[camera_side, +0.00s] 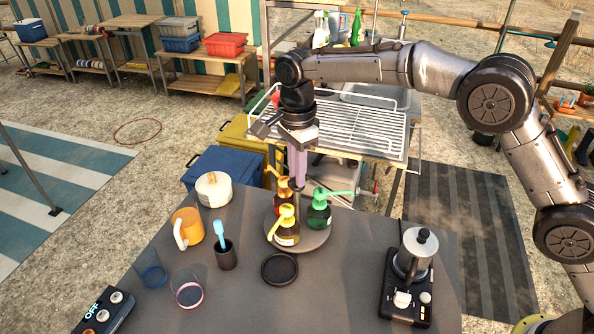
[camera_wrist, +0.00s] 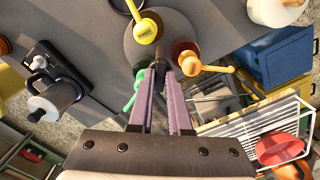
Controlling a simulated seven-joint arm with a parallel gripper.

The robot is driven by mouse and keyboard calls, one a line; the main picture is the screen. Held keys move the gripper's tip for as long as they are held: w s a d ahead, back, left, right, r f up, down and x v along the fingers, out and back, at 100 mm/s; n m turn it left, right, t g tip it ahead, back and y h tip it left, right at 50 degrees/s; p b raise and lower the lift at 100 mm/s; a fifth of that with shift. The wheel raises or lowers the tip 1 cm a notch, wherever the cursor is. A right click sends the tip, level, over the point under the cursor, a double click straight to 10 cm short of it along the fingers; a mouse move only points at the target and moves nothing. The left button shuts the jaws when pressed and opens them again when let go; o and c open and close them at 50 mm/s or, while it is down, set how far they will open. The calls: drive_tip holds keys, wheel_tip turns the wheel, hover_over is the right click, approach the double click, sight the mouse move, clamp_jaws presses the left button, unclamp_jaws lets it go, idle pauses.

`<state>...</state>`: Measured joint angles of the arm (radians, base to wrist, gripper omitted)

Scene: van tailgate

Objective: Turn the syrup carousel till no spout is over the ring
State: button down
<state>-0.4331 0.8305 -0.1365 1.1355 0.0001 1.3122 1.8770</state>
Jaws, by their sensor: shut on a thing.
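The round grey syrup carousel (camera_side: 305,241) stands on the table with three pump bottles. The yellow-topped bottle (camera_side: 286,235) is at the front, the green bottle (camera_side: 319,214) at the right, and the red bottle with an orange pump (camera_side: 283,196) at the back left. The flat black ring (camera_side: 280,270) lies on the table in front of the carousel. The yellow spout points toward the ring; in the wrist view its tip reaches the ring's edge (camera_wrist: 128,7). My gripper (camera_side: 298,178) points down, its purple fingers shut on the dark centre knob (camera_wrist: 158,72).
A moka pot on a black burner (camera_side: 410,275) stands at the right. A dark cup with a blue spatula (camera_side: 226,255), an orange mug (camera_side: 187,228), a cream pot (camera_side: 214,189) and two glasses (camera_side: 188,289) stand at the left. A wire rack (camera_side: 360,130) is behind.

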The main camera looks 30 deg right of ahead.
drive_tip(key=m, duration=0.5)
drive_tip(key=shift+m, duration=2.4)
drive_tip(key=c, duration=0.9)
unclamp_jaws()
drive_tip(key=shift+o, duration=0.2)
drive_tip(key=shift+r, duration=0.1)
wheel_tip(320, 180, up, 14)
drive_tip(key=shift+f, duration=0.2)
